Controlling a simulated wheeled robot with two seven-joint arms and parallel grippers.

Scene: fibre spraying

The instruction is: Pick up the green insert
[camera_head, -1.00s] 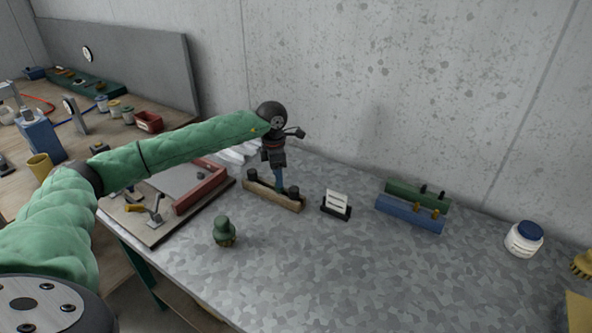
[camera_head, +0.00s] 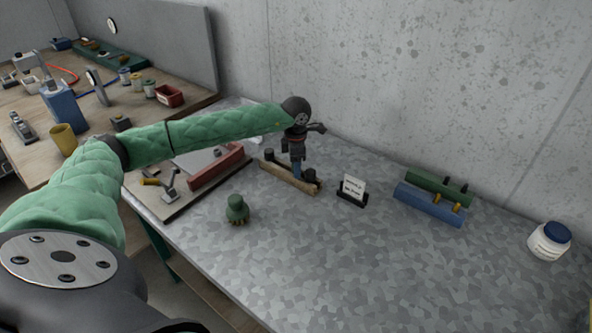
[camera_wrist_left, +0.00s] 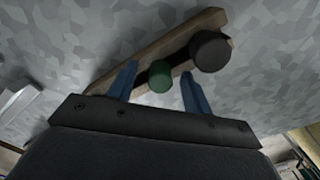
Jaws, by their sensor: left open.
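The green insert (camera_wrist_left: 161,80) is a short green cylinder in a wooden rack (camera_wrist_left: 150,50) in the left wrist view. My left gripper (camera_wrist_left: 159,71) is open, with one blue finger on each side of the insert; I cannot tell whether either touches it. A larger dark cylinder (camera_wrist_left: 210,50) stands beside the insert in the rack. In the head view, my left gripper (camera_head: 297,170) reaches down over the middle of the rack (camera_head: 277,172), and the insert is hidden behind the fingers. My right gripper is not in view.
A dark green knobbed piece (camera_head: 237,209) stands on the grey table left of the rack. A white card in a stand (camera_head: 352,190), green and blue blocks (camera_head: 430,203) and a white jar (camera_head: 549,241) are to the right. The table's middle front is clear.

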